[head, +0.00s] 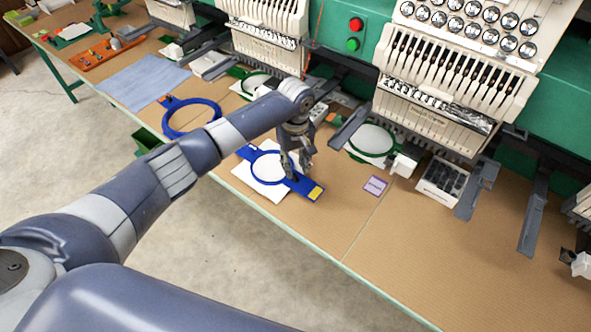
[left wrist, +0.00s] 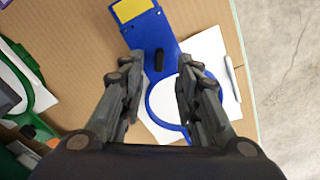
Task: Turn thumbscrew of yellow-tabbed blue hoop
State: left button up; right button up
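The blue hoop (head: 308,188) with a yellow tab (head: 316,194) lies on white fabric on the table. In the left wrist view, the blue hoop (left wrist: 168,30) has its yellow tab (left wrist: 131,10) at the top and a dark upright thumbscrew (left wrist: 159,60) near the ring. My left gripper (head: 297,174) points down over the hoop's tab side. In the left wrist view, my left gripper (left wrist: 158,75) is open, with one finger on each side of the thumbscrew and gaps showing. In the head view the fingers hide the thumbscrew. My right gripper is not in view.
A larger blue hoop (head: 191,118) lies to the left. A green hoop with white fabric (head: 371,140) lies to the right, near a purple label (head: 375,186) and a white box of dark items (head: 442,181). Embroidery machine heads (head: 450,80) overhang the back. The front right table is clear.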

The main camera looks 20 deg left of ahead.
aim_at(296, 176)
pick_arm(q)
jog(key=shift+f, duration=2)
grip_shut()
